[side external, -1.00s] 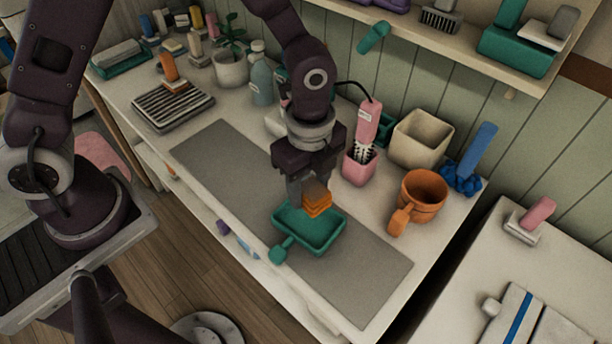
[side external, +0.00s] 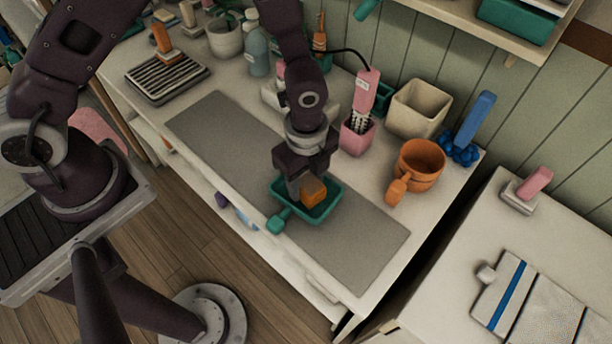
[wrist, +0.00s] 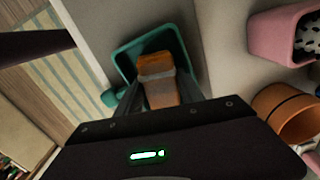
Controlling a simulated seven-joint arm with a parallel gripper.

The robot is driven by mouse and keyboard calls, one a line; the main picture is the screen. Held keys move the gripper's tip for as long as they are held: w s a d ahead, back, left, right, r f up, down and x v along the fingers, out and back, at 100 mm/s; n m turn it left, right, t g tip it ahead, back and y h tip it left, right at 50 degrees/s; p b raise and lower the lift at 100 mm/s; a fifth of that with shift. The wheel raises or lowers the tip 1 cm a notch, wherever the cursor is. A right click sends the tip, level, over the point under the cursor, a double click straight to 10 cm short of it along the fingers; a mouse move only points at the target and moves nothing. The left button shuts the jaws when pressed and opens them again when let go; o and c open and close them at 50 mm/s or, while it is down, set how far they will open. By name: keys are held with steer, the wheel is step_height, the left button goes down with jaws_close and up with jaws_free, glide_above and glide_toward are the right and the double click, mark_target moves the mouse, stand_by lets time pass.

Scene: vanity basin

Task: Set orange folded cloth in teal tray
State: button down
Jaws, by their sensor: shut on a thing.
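The orange folded cloth (side external: 314,192) is between the fingers of my gripper (side external: 304,192), which is shut on it. The cloth is low, within the outline of the teal tray (side external: 328,209); I cannot tell whether it touches the tray floor. The tray has a stubby handle (side external: 278,222) at its front left and lies on the grey mat. In the wrist view the cloth (wrist: 157,66) shows between the fingers (wrist: 160,88), with the tray rim (wrist: 121,62) around its far side. My fingers hide part of the tray.
A pink cup (side external: 356,137) with a brush, an orange mug (side external: 420,160) and a beige bin (side external: 418,108) stand to the right of the tray. A striped rack (side external: 166,78) is at the far left. The grey mat (side external: 362,243) is clear on both sides of the tray.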

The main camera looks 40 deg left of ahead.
mark_target(306, 180)
steer(key=shift+f, duration=0.5)
stand_by(0.3)
steer(key=c, duration=0.7)
jaws_free()
steer(key=shift+o, duration=0.2)
steer(key=c, duration=0.4)
step_height(306, 180, up, 7)
steer(key=shift+r, duration=0.1)
